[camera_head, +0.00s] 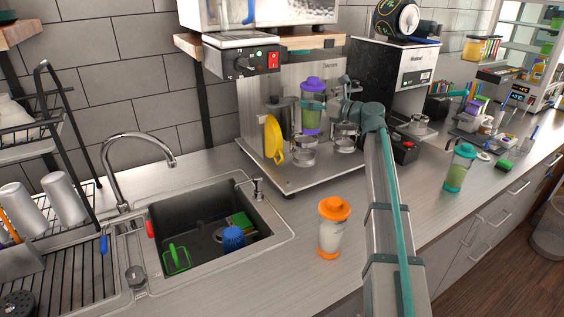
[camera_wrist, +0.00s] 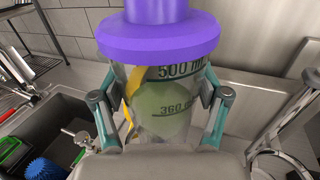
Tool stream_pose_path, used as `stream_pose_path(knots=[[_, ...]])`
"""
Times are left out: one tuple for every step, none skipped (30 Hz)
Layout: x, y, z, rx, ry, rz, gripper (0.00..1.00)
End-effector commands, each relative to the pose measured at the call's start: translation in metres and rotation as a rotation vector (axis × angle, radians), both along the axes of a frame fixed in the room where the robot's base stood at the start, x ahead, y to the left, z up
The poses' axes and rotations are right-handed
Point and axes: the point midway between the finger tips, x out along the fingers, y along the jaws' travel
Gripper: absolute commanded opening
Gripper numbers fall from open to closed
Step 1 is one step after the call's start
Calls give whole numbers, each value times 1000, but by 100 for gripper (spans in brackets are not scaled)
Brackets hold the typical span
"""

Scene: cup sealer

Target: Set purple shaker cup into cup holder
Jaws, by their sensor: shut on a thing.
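The purple shaker cup (camera_head: 312,118) has a purple lid, a clear body and a purple base. It looks upright in front of the steel sealer machine. In the wrist view the cup (camera_wrist: 162,88) fills the middle, with "500 ml" and "360" marks. My gripper (camera_head: 335,112) comes from the right and is shut on the cup's body; its teal fingers (camera_wrist: 160,112) press both sides in the wrist view.
A yellow oval thing (camera_head: 273,140) stands close left of the cup. An orange-lidded shaker (camera_head: 332,230) stands on the front counter, and a teal-lidded green shaker (camera_head: 459,168) farther right. The sink (camera_head: 205,205) is at left. Counter between sink and machine is clear.

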Motion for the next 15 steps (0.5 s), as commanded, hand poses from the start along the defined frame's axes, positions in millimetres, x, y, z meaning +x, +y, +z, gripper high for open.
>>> stream_pose_path(knots=[[-1, 1, 0, 1, -1, 5, 18], [-2, 1, 0, 2, -1, 9, 18], [-2, 2, -2, 2, -1, 12, 18], [-3, 2, -3, 3, 0, 16, 18], [-3, 3, -6, 3, 0, 19, 18], [-4, 3, -11, 4, 1, 24, 18], [-5, 4, -15, 3, 1, 28, 18], [-6, 4, -20, 3, 1, 30, 18], [-6, 5, -27, 3, 2, 31, 18], [-6, 5, -32, 3, 1, 31, 18], [-6, 5, -37, 3, 2, 31, 18], [-6, 5, -43, 4, 2, 30, 18], [-6, 5, -47, 4, 1, 30, 18], [-6, 5, -51, 4, 1, 30, 18], [-5, 5, -56, 3, 1, 30, 18]])
